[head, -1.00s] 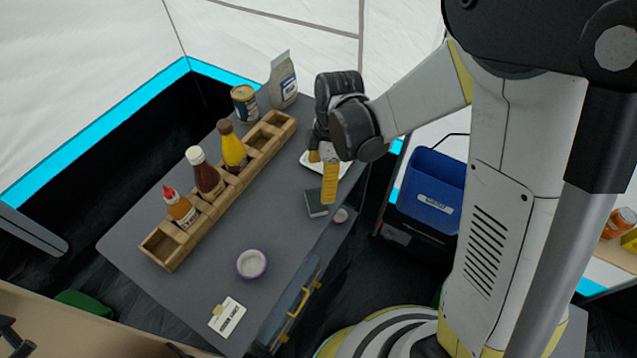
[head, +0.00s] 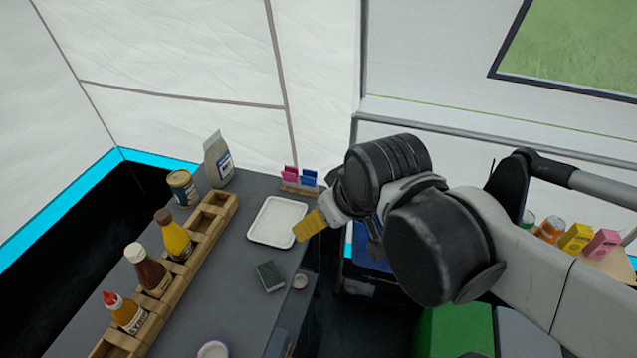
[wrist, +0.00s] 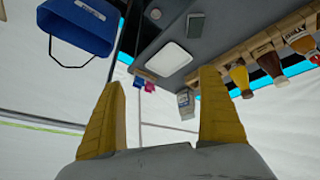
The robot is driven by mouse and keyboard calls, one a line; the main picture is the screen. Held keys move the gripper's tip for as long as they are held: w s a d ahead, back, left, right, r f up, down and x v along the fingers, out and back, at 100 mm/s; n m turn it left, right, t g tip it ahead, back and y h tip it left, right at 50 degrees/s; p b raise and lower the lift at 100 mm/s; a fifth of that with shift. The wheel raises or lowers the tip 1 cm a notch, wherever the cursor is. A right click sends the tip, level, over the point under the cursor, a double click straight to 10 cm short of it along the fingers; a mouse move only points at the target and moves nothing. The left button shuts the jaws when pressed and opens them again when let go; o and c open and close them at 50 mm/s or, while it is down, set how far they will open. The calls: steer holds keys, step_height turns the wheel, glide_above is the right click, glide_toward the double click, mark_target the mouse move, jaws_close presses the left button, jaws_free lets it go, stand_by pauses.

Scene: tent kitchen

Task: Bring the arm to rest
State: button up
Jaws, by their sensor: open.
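My gripper (head: 308,227) has yellow fingers and is at the right edge of the grey table in the head view, beside the white tray. In the wrist view my gripper (wrist: 163,118) shows its two yellow fingers wide apart with nothing between them. The arm reaches in from the right, with its dark, bulky joints in front of the blue bin. How high the fingers are above the table is hard to tell.
The grey table (head: 230,265) holds a white tray (head: 277,221), a wooden rack (head: 205,232) with sauce bottles, a can (head: 183,188), a bag (head: 218,160) and a dark block (head: 270,276). A blue bin (wrist: 78,28) stands beside it.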

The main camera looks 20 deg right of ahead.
steer(key=shift+s+d+r+m+t, duration=0.15)
steer(key=shift+s+d+m+t, duration=0.2)
steer(key=shift+m, duration=0.35)
steer(key=shift+s+d+r+m+t, duration=0.15)
steer(key=shift+s+d+m, duration=0.15)
steer(key=shift+s+m, duration=0.35)
steer(key=shift+w, duration=0.1)
